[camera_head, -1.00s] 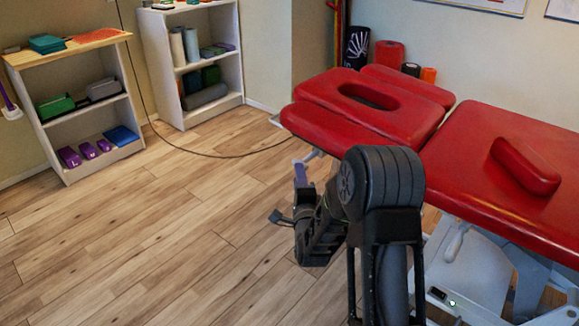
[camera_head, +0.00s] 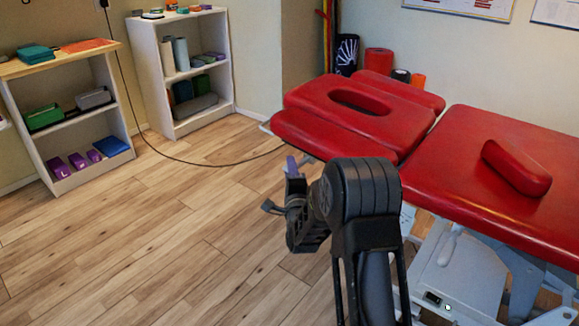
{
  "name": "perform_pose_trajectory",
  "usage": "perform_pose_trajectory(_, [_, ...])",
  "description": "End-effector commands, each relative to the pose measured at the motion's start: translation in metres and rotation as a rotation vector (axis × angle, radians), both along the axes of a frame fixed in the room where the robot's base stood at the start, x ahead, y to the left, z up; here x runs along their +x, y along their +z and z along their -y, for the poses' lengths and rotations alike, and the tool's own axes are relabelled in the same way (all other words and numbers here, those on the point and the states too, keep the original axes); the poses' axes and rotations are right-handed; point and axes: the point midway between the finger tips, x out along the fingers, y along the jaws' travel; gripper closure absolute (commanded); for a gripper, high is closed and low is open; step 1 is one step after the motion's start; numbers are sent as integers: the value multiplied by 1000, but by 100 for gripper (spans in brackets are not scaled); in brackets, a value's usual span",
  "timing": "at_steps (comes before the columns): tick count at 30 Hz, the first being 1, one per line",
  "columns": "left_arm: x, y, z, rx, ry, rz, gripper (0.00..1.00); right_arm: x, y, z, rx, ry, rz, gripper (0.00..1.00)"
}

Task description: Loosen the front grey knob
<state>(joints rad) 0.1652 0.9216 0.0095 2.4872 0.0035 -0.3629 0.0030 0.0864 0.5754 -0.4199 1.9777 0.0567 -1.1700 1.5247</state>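The red treatment table (camera_head: 490,235) stands at the right, with a red headrest section (camera_head: 300,135) that has an oval face hole. I cannot make out the front grey knob; the space under the headrest is partly hidden behind my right arm. A pale grey lever-like part (camera_head: 448,246) shows under the main red pad. My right gripper (camera_head: 281,195) is in front of and below the headrest's near left edge, seen from behind and small. A purple piece shows at its upper end. I cannot tell how its fingers stand. My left gripper is out of view.
A red bolster (camera_head: 517,167) lies on the table. Two shelf units (camera_head: 75,124) and (camera_head: 185,75) with blocks and rolls stand at the left and back. A black cable (camera_head: 205,163) runs over the floor toward the table. The wooden floor (camera_head: 150,250) at left is clear.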

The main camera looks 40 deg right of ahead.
Motion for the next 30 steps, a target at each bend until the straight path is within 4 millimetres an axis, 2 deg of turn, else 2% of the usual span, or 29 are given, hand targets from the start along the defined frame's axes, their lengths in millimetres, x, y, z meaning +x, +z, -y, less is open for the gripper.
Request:
perform_pose_trajectory(6, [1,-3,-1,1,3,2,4,20,2,11,0,0,1,64])
perform_pose_trajectory(15, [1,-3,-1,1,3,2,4,22,2,12,1,-1,0,64])
perform_pose_trajectory(28, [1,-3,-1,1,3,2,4,22,2,12,0,-1,0,100])
perform_pose_trajectory(30, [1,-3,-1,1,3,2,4,22,2,12,0,-1,0,100])
